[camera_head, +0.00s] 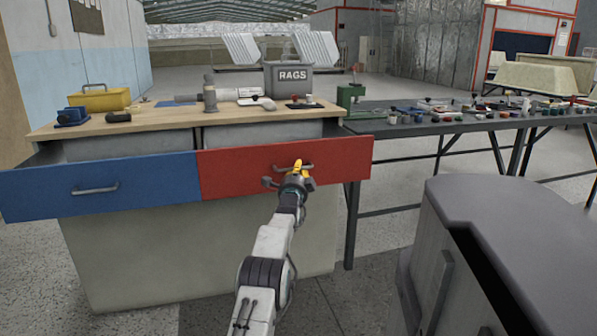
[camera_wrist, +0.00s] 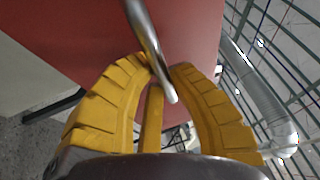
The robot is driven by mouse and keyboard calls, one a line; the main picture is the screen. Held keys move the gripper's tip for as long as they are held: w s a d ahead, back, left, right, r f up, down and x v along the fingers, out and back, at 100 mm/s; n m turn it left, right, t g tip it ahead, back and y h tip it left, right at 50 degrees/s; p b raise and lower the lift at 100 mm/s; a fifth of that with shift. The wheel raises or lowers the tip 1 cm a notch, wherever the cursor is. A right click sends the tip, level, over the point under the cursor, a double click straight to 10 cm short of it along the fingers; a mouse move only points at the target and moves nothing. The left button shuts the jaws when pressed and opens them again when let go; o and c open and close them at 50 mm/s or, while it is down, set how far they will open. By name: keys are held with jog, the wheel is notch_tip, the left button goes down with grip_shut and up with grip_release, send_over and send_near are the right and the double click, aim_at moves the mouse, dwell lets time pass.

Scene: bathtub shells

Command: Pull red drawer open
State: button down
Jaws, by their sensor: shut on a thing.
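The red drawer (camera_head: 235,174) stands out from the front of the wooden-topped workbench, with a gap behind its front panel. Its grey metal handle (camera_head: 284,166) is at my gripper (camera_head: 298,170). In the wrist view, the yellow fingers of my gripper (camera_wrist: 160,80) close around the handle bar (camera_wrist: 144,38), near one end of it. The red drawer front (camera_wrist: 190,25) fills the top of that view. My arm reaches up to it from the bottom of the head view.
The blue drawer (camera_head: 110,187) to the left also stands out from the bench. Tools and a RAGS box (camera_head: 290,79) are on the benchtop (camera_head: 150,122). A dark table (camera_head: 440,127) with small items stands right. A grey-topped block (camera_head: 510,220) is near right. Bare floor shows between.

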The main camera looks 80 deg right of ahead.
jog(key=c, duration=1.1)
grip_release()
jog(key=shift+a, duration=0.1)
jog(key=shift+w+a+f, duration=0.1)
jog(key=shift+a+f, duration=0.25)
jog(key=shift+a, duration=1.6)
jog(key=shift+a+f, duration=0.3)
jog(key=shift+a, duration=1.6)
jog(key=shift+w+a+f, duration=0.1)
jog(key=shift+a+f, duration=0.25)
jog(key=shift+a, duration=1.6)
